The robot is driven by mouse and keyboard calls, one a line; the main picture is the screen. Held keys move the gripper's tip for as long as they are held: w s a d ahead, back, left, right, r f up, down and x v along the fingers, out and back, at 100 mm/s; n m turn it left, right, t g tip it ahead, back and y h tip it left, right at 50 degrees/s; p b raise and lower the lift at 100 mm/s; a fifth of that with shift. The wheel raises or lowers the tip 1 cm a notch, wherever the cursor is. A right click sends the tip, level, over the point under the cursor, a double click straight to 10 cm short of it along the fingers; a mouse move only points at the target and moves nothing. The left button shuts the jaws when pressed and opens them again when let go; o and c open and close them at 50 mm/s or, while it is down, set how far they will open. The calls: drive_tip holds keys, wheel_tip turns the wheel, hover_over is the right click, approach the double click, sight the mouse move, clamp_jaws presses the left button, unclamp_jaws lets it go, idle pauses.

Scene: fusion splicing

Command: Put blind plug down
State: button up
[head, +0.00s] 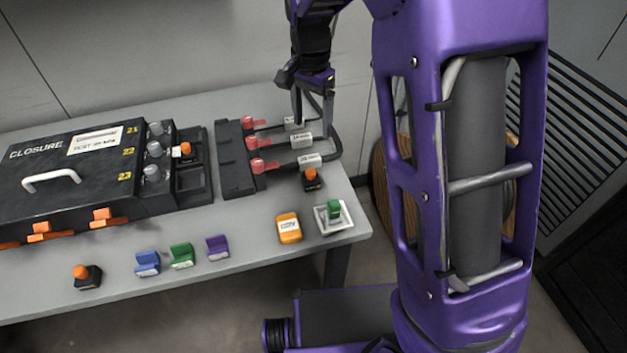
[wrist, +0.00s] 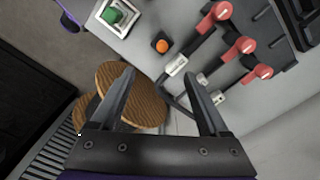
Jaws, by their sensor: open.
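A black plug with an orange cap, likely the blind plug (head: 311,179), stands upright on the table near the front cable end. It also shows in the wrist view (wrist: 162,46). A similar black and orange plug (head: 87,278) stands at the table's front left, and another orange cap (head: 184,149) shows at the closure's right side. My gripper (head: 312,118) hangs over the far right of the table, above the labelled cables.
The black closure box (head: 70,170) fills the left. Three red-capped cables (head: 262,165) with white tags lie by a dark rack (head: 236,170). Blue (head: 147,263), green (head: 181,256) and purple (head: 217,247) blocks, an orange device (head: 289,228) and a white tray (head: 345,228) holding a green block line the front.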

drive_tip(key=r+m, duration=0.1)
drive_tip(key=m, duration=0.1)
drive_tip(key=b, duration=0.2)
hover_over(311, 171)
drive_tip(key=shift+m, duration=0.4)
wheel_tip(311, 171, down, 11)
drive_tip(key=shift+s+f, duration=0.1)
drive_tip(key=shift+f, duration=0.1)
drive_tip(key=shift+f+b, duration=0.7)
drive_tip(key=shift+f, duration=2.05)
clamp_jaws()
